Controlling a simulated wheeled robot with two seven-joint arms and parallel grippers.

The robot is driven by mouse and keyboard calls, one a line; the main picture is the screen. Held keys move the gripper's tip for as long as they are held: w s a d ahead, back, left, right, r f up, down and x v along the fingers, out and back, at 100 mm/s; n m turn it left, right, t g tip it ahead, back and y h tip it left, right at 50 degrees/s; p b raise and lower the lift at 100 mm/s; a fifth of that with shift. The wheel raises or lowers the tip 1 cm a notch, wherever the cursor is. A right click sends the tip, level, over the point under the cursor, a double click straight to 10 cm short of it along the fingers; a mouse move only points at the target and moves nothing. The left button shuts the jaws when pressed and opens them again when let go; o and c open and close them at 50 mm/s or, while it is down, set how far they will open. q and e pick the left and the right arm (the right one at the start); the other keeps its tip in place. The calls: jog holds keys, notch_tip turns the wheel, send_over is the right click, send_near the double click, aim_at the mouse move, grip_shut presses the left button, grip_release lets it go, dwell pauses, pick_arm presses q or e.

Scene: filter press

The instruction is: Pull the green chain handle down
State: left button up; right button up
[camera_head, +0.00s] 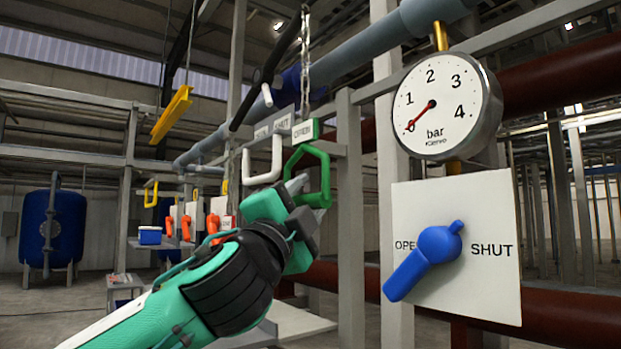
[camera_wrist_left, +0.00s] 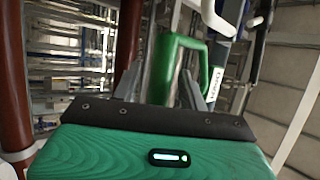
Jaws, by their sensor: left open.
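The green chain handle (camera_head: 312,151), a six-sided loop, hangs from a chain below a small green-framed OPEN sign (camera_head: 304,131). My left gripper (camera_head: 308,192) is open at the lower part of the loop, its fingertips overlapping it in the head view. In the left wrist view, the green handle (camera_wrist_left: 163,68) rises between the two open fingers of my left gripper (camera_wrist_left: 162,88). I cannot tell whether the fingers touch it. My right gripper is not in view.
A white handle (camera_head: 263,163) hangs just left of the green one. A grey post (camera_head: 349,220) stands close on the right. Further right are a pressure gauge (camera_head: 438,105) reading about 0 and a panel with a blue lever (camera_head: 425,262) pointing towards OPEN.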

pick_arm(q)
jog(key=shift+p+x, duration=0.3)
jog(key=shift+x, duration=0.6)
